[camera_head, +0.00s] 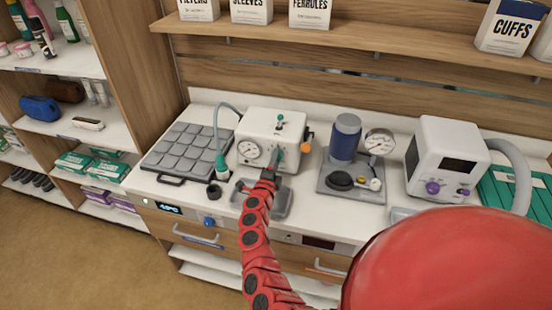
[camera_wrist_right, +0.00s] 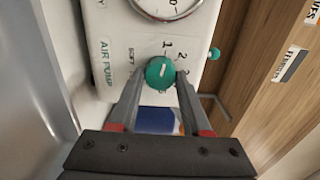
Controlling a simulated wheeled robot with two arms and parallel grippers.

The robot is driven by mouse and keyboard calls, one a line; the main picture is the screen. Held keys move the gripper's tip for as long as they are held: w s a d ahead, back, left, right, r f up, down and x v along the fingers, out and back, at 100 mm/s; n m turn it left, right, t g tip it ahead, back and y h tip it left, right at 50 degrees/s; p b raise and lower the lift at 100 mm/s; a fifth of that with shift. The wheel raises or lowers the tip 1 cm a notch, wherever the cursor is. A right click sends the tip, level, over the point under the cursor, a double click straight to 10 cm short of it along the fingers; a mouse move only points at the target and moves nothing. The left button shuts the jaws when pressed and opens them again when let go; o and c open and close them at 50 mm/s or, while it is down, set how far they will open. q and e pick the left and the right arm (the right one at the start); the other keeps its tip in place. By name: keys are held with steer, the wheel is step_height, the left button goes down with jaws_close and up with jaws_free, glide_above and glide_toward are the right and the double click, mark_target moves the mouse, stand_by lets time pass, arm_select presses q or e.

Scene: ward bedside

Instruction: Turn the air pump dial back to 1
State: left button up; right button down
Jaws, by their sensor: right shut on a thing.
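The air pump (camera_head: 262,128) is a white box on the counter, with a round gauge (camera_head: 249,151) on its front. In the right wrist view its "AIR PUMP" label (camera_wrist_right: 106,62) shows sideways. My right gripper (camera_head: 275,165) reaches the pump's front. In the wrist view, my right gripper (camera_wrist_right: 160,82) has one finger on each side of the round green dial (camera_wrist_right: 160,72) and is shut on it. The numbers 1 and 2 are printed beside the dial. The dial bears a short white mark; which number it points at I cannot tell. My left gripper is out of view.
A grey padded tray (camera_head: 185,150) lies left of the pump. A blue canister unit (camera_head: 345,138) and a white box with purple knobs (camera_head: 447,160) stand to the right. A shelf with labelled boxes runs above. My red arm hides part of the counter front.

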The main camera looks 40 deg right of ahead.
stand_by(0.4)
steer(key=shift+c, duration=1.8)
jaws_free()
steer(key=shift+a, duration=0.1)
steer(key=b+v, duration=0.4)
steer(key=v, duration=1.3)
steer(key=shift+b, duration=0.4)
steer(key=shift+s, duration=0.25)
